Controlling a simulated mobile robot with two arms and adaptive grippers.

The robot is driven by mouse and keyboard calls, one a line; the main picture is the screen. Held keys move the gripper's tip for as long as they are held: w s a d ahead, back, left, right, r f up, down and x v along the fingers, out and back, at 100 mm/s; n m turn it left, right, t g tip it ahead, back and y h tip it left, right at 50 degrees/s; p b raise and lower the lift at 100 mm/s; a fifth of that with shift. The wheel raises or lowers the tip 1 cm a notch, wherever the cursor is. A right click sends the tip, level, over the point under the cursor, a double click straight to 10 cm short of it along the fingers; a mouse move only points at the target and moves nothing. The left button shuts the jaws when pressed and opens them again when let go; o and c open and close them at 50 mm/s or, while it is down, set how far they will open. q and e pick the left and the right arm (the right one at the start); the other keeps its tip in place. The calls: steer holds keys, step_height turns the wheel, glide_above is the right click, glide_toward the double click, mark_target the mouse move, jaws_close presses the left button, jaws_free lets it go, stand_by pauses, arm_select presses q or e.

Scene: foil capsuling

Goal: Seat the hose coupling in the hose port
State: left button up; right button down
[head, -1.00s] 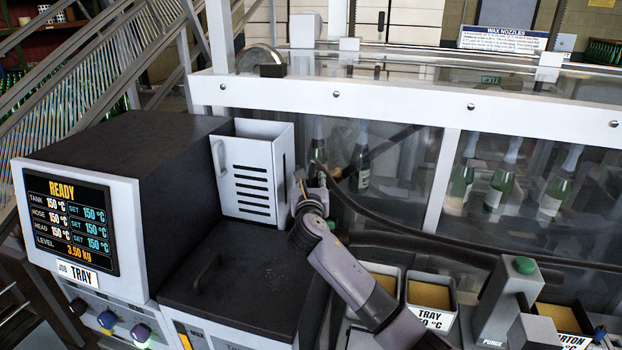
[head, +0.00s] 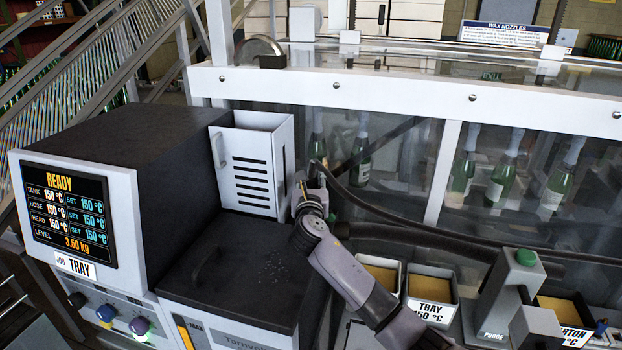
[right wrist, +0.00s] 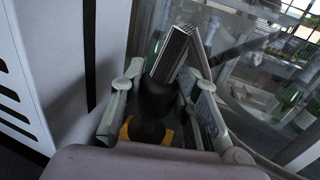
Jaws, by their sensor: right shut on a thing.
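My right gripper (head: 304,184) is beside the vented white box, at the far right side of the wax machine, with its arm coming from the lower right. In the right wrist view its two fingers (right wrist: 158,100) are shut around a black, round part, which appears to be the hose coupling (right wrist: 156,98). A ribbed metal piece (right wrist: 172,54) shows beyond it, and yellow shows below it. A black hose (head: 400,222) runs from near the gripper to the right. I cannot make out the hose port, or whether the coupling touches it. My left gripper is not in view.
The wax machine (head: 165,165) with its READY screen (head: 70,215) stands at left. The white vented box (head: 252,170) is close to the gripper. A glass guard with bottles (head: 360,160) stands behind. Wax trays (head: 432,288) and a purge stand (head: 507,290) are at lower right.

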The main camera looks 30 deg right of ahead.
steer(key=shift+f+b, duration=0.45)
steer(key=shift+f, duration=0.4)
steer(key=c, duration=1.1)
jaws_free()
steer(key=shift+f, duration=0.1)
steer(key=v, duration=1.2)
